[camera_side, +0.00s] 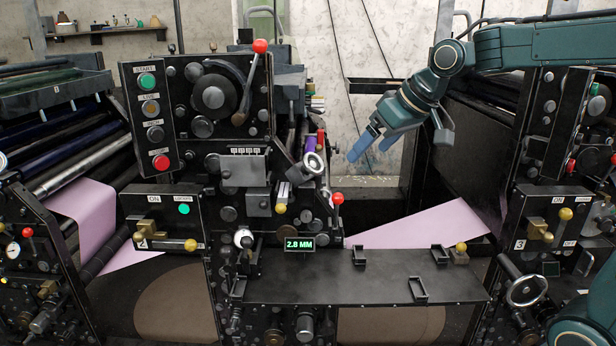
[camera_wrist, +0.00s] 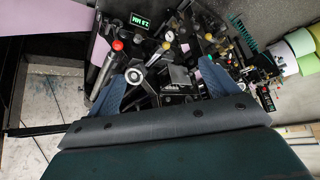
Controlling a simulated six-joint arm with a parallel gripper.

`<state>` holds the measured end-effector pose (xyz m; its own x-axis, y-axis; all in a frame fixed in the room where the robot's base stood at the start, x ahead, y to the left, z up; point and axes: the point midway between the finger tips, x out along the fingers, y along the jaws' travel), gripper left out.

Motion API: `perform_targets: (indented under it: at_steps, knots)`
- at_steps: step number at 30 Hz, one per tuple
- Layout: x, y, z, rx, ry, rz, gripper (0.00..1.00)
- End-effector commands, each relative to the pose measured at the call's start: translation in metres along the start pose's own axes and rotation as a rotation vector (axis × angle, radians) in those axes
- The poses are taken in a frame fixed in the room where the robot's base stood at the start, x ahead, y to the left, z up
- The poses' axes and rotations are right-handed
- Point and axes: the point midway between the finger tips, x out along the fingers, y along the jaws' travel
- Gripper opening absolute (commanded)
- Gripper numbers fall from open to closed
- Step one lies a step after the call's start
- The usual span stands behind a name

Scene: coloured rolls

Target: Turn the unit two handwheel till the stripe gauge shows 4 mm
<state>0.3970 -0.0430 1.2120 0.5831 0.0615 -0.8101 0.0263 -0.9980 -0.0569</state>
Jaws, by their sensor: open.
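The unit two handwheel (camera_side: 313,163) is a small silver wheel on the right side of the middle black press unit. In the wrist view the handwheel (camera_wrist: 133,76) shows just inside the left finger. The stripe gauge (camera_side: 299,243) is a small green display reading 2.8 MM. It also shows in the wrist view (camera_wrist: 141,22), upside down. My gripper (camera_side: 372,146) is open and empty in the air to the right of the handwheel, apart from it. Its two blue fingers (camera_wrist: 165,78) point toward the unit in the wrist view.
A red-knobbed lever (camera_side: 337,200) stands below the handwheel. A black shelf (camera_side: 365,276) juts out in front. Pink web (camera_side: 425,225) runs behind it to unit three, which has its own handwheel (camera_side: 526,290). Open space lies between the units.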

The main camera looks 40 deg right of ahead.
Motion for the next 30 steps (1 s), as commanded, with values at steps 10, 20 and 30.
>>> perform_targets:
  at_steps: [10, 20, 30]
  knots:
    - [0.059, 0.054, -0.069, 0.018, 0.062, -0.031, 0.86]
    - [0.117, 0.115, -0.11, 0.038, 0.127, -0.061, 0.86]
    - [0.142, 0.143, -0.122, 0.045, 0.16, -0.075, 0.86]
